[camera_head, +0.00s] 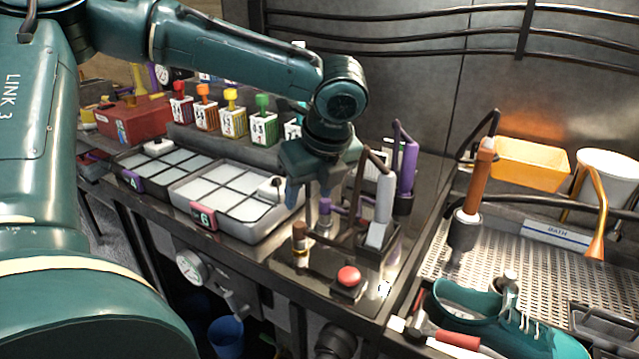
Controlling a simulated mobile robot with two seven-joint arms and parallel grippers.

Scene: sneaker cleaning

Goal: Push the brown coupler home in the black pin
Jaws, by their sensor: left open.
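A small brown coupler (299,232) with a brassy lower part stands upright at the front of the dark bench, left of the red button. A dark brown hose or bar runs beside it toward the right. I cannot make out the black pin or tell how deep the coupler sits. My left gripper (308,197) comes down from above, fingers pointing down, behind and above the coupler and apart from it. It is open, with nothing seen held. A purple coupler (325,207) stands close by its right finger, and whether they touch is unclear. My right gripper is not in view.
A red button (348,277) on a black box sits to the right. A holder with a white-grey handled tool (383,205) stands behind it. A divided tray (235,232) lies left. A teal sneaker (480,305) rests at the perforated basin (550,275) on the right.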

